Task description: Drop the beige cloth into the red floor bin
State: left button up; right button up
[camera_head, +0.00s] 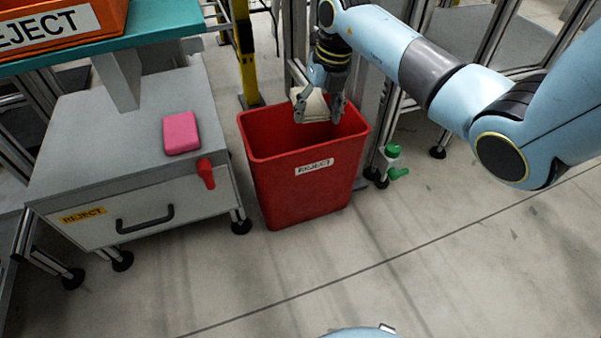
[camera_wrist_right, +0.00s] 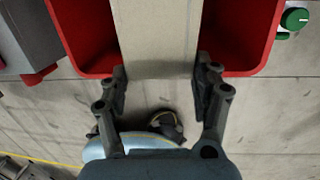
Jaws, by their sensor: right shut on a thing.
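The beige cloth (camera_head: 313,104) is held by my right gripper (camera_head: 319,112) over the opening of the red floor bin (camera_head: 305,187). In the right wrist view the cloth (camera_wrist_right: 156,35) is a flat beige strip between the two fingers of the right gripper (camera_wrist_right: 160,92), which press on its sides. The red bin (camera_wrist_right: 85,35) shows on both sides of the cloth there. Its front bears a white label. The cloth hides part of the bin's inside. My left gripper is not in view.
Left of the bin stands a grey drawer cabinet (camera_head: 75,150) with a pink block (camera_head: 181,132) on top and a red part (camera_head: 206,173) at its edge. An orange reject box (camera_head: 60,28) sits on a teal shelf. Metal posts stand behind the bin. The floor in front is clear.

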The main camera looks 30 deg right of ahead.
jog(key=o, duration=1.1)
notch_tip(320, 180, up, 12)
jog(key=s+d, duration=0.1)
jog(key=shift+s, duration=0.35)
jog(key=shift+f, duration=0.15)
